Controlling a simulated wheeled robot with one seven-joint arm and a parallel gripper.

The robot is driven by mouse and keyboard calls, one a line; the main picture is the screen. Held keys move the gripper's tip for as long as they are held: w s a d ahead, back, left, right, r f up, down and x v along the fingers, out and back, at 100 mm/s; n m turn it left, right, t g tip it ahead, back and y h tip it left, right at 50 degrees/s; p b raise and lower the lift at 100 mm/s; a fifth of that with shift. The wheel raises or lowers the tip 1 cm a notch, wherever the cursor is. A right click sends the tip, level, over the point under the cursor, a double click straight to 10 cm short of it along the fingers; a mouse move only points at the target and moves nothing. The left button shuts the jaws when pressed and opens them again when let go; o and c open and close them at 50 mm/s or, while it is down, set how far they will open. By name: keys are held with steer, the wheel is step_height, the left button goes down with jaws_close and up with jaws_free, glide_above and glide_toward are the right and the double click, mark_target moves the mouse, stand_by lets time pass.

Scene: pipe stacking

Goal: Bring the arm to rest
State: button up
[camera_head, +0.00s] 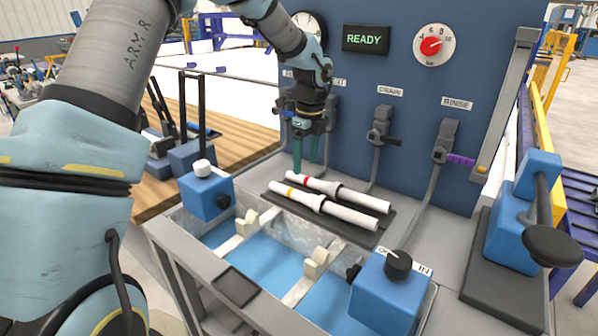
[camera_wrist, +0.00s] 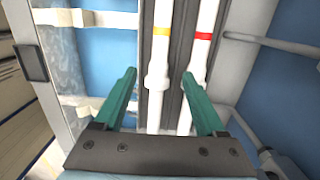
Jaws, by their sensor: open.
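My gripper (camera_head: 305,158) is open, its two green fingers pointing down near the back panel, at the far left end of the dark mat. In the wrist view the gripper (camera_wrist: 160,100) shows spread fingers with nothing held between them. Two white pipes lie side by side on the dark mat (camera_head: 371,236). The pipe with the yellow band (camera_head: 307,199) is nearer the basin, and the pipe with the red band (camera_head: 345,195) is nearer the panel. Both also show in the wrist view, the yellow-banded pipe (camera_wrist: 160,65) left of the red-banded pipe (camera_wrist: 199,62).
A basin with blue floor (camera_head: 262,262) and cream supports (camera_head: 315,263) lies in front of the mat. Blue knob boxes (camera_head: 206,194) (camera_head: 388,292) stand at its ends. The blue panel (camera_head: 365,85) with valves and a READY display (camera_head: 366,39) rises behind. A blue clamp (camera_head: 515,236) stands at right.

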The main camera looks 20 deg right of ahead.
steer(key=a+r+n, duration=0.3)
steer(key=a+n, duration=1)
steer(key=a, duration=0.8)
steer(key=s+a+n, duration=0.5)
steer(key=a+n, duration=0.3)
steer(key=s+a+n+t, duration=0.1)
steer(key=s+a+n, duration=0.4)
steer(key=a+n, duration=0.3)
steer(key=shift+s+h, duration=0.15)
steer(key=shift+h, duration=0.15)
steer(key=shift+f, duration=0.1)
